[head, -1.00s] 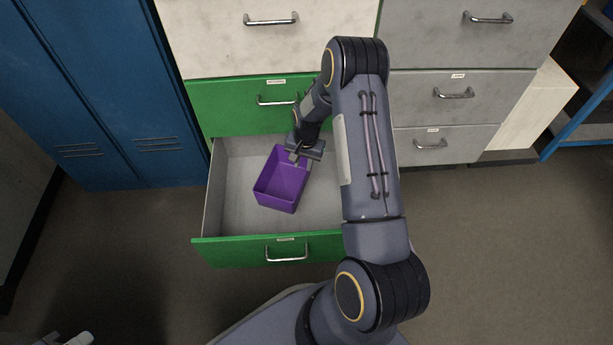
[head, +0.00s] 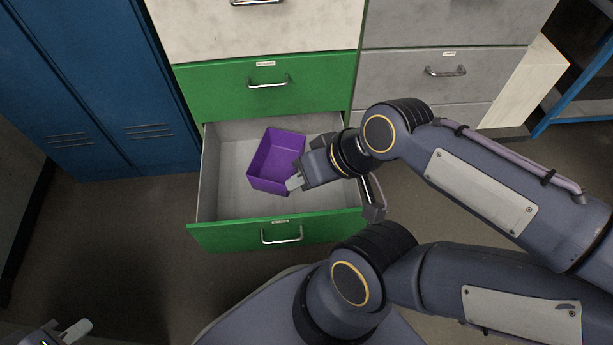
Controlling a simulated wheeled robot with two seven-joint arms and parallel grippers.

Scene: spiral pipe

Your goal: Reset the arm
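My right arm comes in from the right in the head view. Its gripper (head: 294,183) is over the open green drawer (head: 238,237), at the lower right side of the purple bin (head: 258,184). A light fingertip overlaps the bin's edge in the picture; I cannot tell whether it touches. The bin is upright in the drawer and looks empty. The opening of this gripper is not clear. My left gripper (head: 72,332) is only partly in view at the bottom left corner, away from the drawer; its opening cannot be judged.
A closed green drawer (head: 220,90) is above the open one. Grey drawers (head: 420,90) stand at the right, partly behind my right arm. Blue lockers (head: 90,90) stand at the left. The floor (head: 120,240) left of the open drawer is clear.

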